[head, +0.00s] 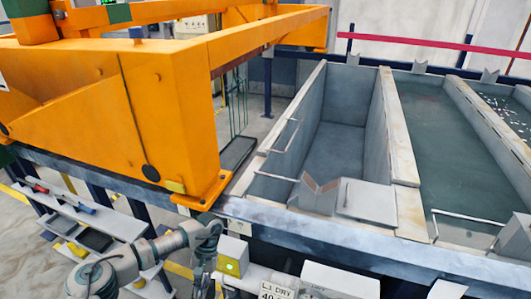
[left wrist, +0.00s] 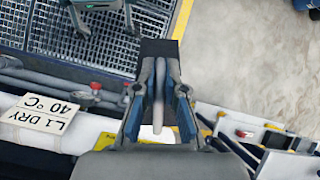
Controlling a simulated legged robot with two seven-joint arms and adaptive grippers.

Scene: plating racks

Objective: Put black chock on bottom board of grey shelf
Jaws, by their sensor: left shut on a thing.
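My left gripper (left wrist: 158,85) is shut on a dark block, the black chock (left wrist: 158,48), which sticks out beyond the fingertips. A pale grey rounded bar shows between the fingers; I cannot tell whether it belongs to the chock. In the head view my left arm bends down at the lower left, and the chock is not clear there. The grey shelf (head: 128,226) stands at the left below the tank edge. Its top board holds red and blue handled things; a lower board holds dark and yellow things. In the left wrist view the shelf (left wrist: 210,112) is at the lower right, apart from the chock.
Grey tanks (head: 335,150) and an orange frame (head: 180,100) lie beyond. Pipes with red knobs (left wrist: 95,87) run along a floor grating (left wrist: 60,40). Open concrete floor (left wrist: 245,60) is at right.

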